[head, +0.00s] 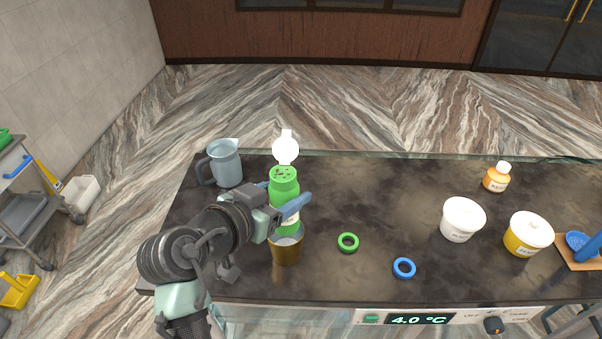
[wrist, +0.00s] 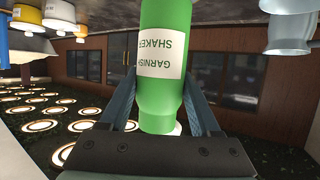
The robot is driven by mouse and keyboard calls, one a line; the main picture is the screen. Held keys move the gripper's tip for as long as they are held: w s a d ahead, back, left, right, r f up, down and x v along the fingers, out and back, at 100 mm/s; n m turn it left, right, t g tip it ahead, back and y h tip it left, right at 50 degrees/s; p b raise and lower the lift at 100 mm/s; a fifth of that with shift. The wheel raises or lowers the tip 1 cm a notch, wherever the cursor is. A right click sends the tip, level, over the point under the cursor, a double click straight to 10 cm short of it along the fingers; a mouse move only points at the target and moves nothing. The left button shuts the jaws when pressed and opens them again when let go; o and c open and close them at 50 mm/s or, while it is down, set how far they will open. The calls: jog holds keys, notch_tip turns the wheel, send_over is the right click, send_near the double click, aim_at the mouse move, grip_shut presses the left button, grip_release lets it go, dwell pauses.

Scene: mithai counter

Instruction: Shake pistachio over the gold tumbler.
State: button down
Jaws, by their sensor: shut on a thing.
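My gripper (head: 292,206) is shut on a green shaker (head: 284,183) with a perforated top. The shaker looks upright, holes facing up. In the wrist view, the shaker (wrist: 164,60) stands between both fingers, its label reading "GARNISH SHAKER" upside down in that picture. The gold tumbler (head: 287,251) stands on the counter just below the shaker in the head view, its rim partly covered by shaker and gripper. I cannot tell the exact height gap between them. The tumbler does not show in the wrist view. No pistachio is seen falling.
A grey-blue jug (head: 226,163) stands left on the dark counter (head: 380,190). A white round object (head: 285,150) is behind the shaker. A green ring (head: 348,242) and blue ring (head: 404,268) lie right of the tumbler. Tubs (head: 462,220) and an orange bottle (head: 496,178) stand farther right.

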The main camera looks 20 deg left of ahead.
jog(key=shift+w, duration=0.25)
jog(key=m+b, duration=0.1)
jog(key=a+m+y+b, duration=0.1)
jog(key=a+y+b, duration=0.1)
jog(key=shift+s+r+m+t+b, duration=0.25)
jog(key=shift+s+m+t+b, duration=0.05)
jog(key=shift+m+t, duration=0.1)
jog(key=m+b, duration=0.1)
jog(key=a+y+b, duration=0.1)
jog(key=m+b, duration=0.1)
jog(key=shift+w+a+f+m+t+b, duration=0.15)
jog(key=shift+w+f+m+t+b, duration=0.1)
jog(key=shift+w+m+t+b, duration=0.1)
jog(key=shift+s+r+p, duration=0.25)
jog(key=shift+r+p, duration=0.1)
jog(key=shift+w+f, duration=0.1)
jog(key=shift+f, duration=0.05)
